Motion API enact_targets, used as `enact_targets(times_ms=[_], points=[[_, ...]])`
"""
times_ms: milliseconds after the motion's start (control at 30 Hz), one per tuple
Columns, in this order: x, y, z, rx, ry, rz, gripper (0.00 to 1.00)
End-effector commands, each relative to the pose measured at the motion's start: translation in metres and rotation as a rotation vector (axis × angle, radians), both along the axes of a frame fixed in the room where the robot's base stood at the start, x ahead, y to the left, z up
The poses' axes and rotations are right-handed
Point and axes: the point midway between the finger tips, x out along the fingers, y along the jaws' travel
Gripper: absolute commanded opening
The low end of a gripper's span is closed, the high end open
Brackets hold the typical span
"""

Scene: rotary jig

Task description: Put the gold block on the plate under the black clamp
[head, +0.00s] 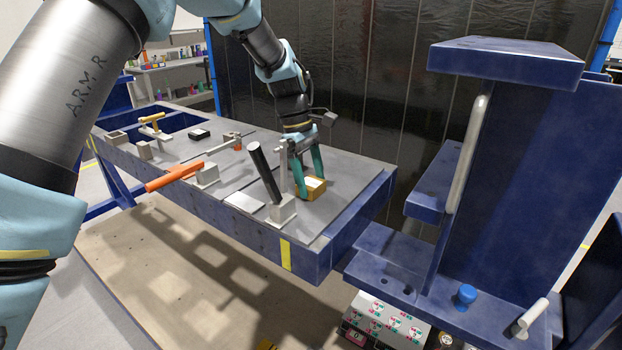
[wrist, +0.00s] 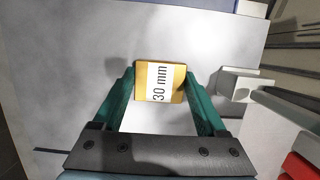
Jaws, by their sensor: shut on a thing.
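The gold block (head: 317,184) is between the green fingers of my gripper (head: 311,173), just right of the black-handled clamp. In the wrist view the gold block (wrist: 147,82) has a white "30 mm" label, and the gripper (wrist: 160,92) is shut on its sides. I cannot tell whether it touches the surface below. The black clamp (head: 263,172) has its handle raised and tilted, on a grey base at the table's front edge. A grey plate (head: 345,190) lies around and below the block; the clamp's arm partly hides the space between them.
An orange-handled clamp (head: 175,178) stands farther left on the blue-framed table. A small black block (head: 199,134) and a yellow-handled clamp (head: 152,118) are toward the far left. A light flat piece (head: 244,202) lies left of the black clamp. A tall blue structure (head: 530,150) stands at the right.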

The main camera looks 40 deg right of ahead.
Motion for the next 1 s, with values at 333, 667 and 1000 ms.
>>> enact_targets(times_ms=[333,667,1000], points=[[0.000,0.000,-0.001,0.001,0.000,0.000,1.00],[0.003,0.000,0.011,-0.003,-0.002,0.001,1.00],[0.022,0.005,0.076,-0.003,-0.003,0.000,1.00]])
